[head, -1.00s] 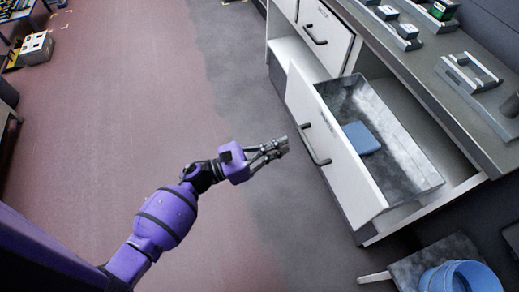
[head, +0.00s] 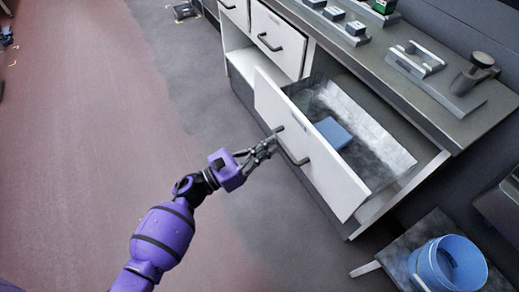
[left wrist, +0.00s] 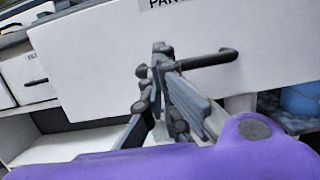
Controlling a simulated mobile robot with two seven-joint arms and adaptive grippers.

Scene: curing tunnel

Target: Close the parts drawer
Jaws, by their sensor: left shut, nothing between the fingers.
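The parts drawer (head: 305,150) is pulled out of the white cabinet, and its open top shows a grey interior with a blue block (head: 333,133) inside. Its dark bar handle (head: 292,147) is on the white front; the front also fills much of the left wrist view (left wrist: 110,60), with the handle (left wrist: 210,60) and part of a label. My left gripper (head: 272,143) is shut and empty, right at the drawer front near the handle. In the wrist view its fingertips (left wrist: 162,48) overlap the handle's left end; I cannot tell whether they touch. My right gripper is not in view.
Another drawer (head: 278,40) beyond it is shut. The grey countertop (head: 400,85) carries several small fixtures. A blue bucket (head: 447,265) stands on a low grey surface at the lower right.

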